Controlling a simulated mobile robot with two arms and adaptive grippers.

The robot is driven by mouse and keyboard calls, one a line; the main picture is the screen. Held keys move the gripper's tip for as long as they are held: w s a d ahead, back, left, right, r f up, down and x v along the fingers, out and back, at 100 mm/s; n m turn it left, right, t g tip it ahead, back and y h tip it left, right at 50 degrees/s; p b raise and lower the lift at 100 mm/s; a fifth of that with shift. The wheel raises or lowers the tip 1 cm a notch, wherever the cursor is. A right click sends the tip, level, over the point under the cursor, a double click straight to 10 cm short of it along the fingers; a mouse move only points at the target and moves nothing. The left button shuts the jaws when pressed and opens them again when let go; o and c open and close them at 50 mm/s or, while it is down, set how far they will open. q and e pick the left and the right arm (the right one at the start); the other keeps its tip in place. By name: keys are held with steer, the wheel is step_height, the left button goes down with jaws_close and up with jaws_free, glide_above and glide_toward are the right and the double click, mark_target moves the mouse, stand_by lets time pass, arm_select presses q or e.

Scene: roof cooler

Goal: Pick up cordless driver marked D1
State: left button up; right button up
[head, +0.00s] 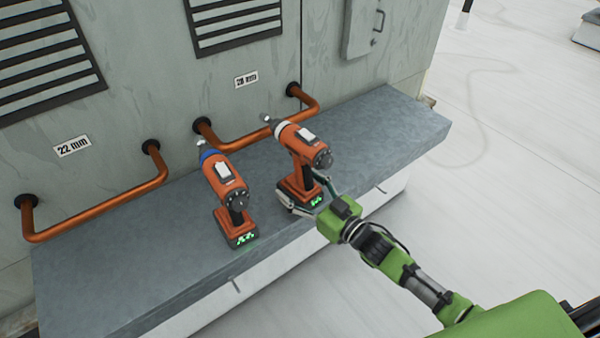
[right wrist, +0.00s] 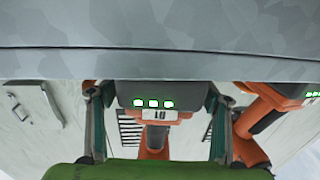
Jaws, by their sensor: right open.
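The cordless driver with a white collar (head: 300,143) stands upright on its battery on the grey ledge. In the right wrist view, which is upside down, its small white label (right wrist: 154,115) appears to read D1. My right gripper (head: 305,193) is open, with one finger on each side of this driver's lower handle and battery. In the right wrist view the battery (right wrist: 155,92) with green lights sits between the fingers, with gaps beside it. Whether a finger touches it is unclear. My left gripper is out of view.
A second orange driver with a blue collar (head: 225,185) stands just left; it also shows in the right wrist view (right wrist: 262,110). Copper pipes (head: 110,204) run along the cabinet wall behind. The grey ledge (head: 385,125) is clear at the right.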

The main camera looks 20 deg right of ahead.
steer(key=shift+s, duration=0.1)
jaws_close()
steer(key=shift+w+r, duration=0.2)
steer(key=shift+r, duration=0.1)
steer(key=shift+r, duration=0.1)
